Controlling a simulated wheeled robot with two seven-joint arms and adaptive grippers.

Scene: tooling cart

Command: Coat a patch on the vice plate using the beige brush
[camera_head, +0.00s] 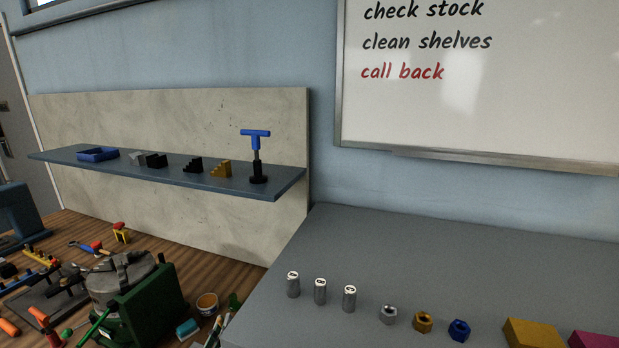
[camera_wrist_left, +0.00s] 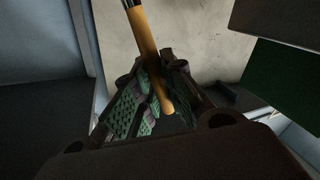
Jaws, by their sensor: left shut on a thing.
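In the left wrist view my left gripper (camera_wrist_left: 160,85) is shut on the beige brush (camera_wrist_left: 145,35), its green ribbed pads on either side of the handle. The handle slants up and to the left to a metal ferrule at the top edge; the bristles are out of view. I cannot make out the left gripper clearly in the head view. There, a green machine body (camera_head: 150,303) with a grey round top stands on the wooden bench; I cannot tell whether the vice plate is on it. My right gripper is not in view.
A small tin (camera_head: 207,303) and a teal block (camera_head: 187,328) stand right of the green body. Tools crowd the bench at left. A grey cart top (camera_head: 300,240) carries cylinders, nuts and blocks. A shelf (camera_head: 215,182) is behind. The cart's back area is clear.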

